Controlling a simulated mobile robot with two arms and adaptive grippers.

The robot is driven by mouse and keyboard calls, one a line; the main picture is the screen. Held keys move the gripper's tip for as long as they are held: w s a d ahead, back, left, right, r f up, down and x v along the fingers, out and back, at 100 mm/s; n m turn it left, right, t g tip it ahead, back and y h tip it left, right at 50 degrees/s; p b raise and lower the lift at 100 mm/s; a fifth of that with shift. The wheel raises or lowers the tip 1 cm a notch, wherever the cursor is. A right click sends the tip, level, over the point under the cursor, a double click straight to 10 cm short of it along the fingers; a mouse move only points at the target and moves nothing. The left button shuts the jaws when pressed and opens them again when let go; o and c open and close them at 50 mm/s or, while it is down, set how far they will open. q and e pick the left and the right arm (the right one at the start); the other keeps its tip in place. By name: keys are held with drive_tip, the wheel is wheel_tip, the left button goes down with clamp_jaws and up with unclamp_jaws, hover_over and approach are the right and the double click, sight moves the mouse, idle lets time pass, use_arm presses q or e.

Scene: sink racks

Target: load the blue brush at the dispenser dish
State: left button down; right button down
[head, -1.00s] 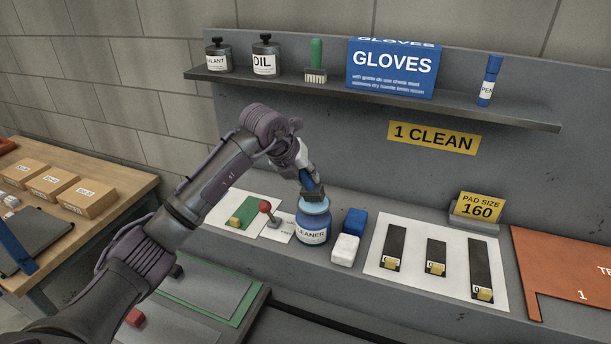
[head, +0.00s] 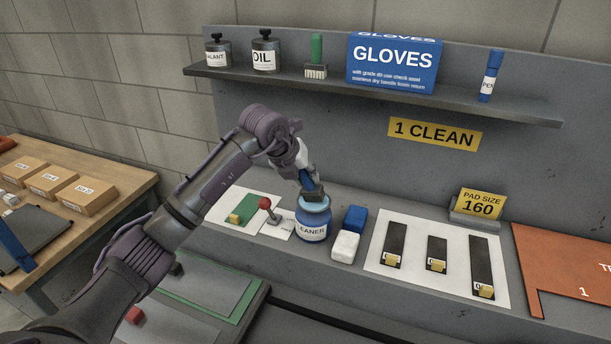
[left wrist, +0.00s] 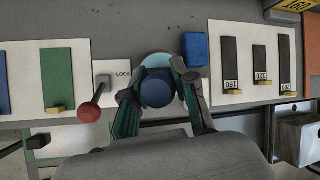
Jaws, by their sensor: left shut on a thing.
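The blue brush (head: 315,185) is held upright in my left gripper (head: 306,178). In the left wrist view its round blue handle end (left wrist: 157,90) sits between the two fingers of the gripper (left wrist: 158,92). The dispenser is a blue jar (head: 311,228) with a "CLEANER" label and a pale blue dish (head: 313,206) on top. The brush's lower end is at the dish, and its bristles are hidden. In the left wrist view a pale rim of the dish (left wrist: 153,60) shows behind the handle. My right gripper is not in view.
Close right of the jar are a blue block (head: 355,219) and a white block (head: 345,246). A red-knobbed lever (head: 266,205) stands close left. A white board with dark strips (head: 378,260) lies further right. The shelf (head: 480,108) overhangs behind, holding a green brush (head: 316,55).

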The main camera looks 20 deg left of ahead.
use_arm(q)
drive_tip(key=shift+f, duration=0.45)
idle(0.6)
drive_tip(key=shift+r, duration=0.1)
drive_tip(key=shift+r+p, duration=1.8)
drive_tip(key=shift+r, duration=1.75)
drive_tip(key=shift+f, duration=0.1)
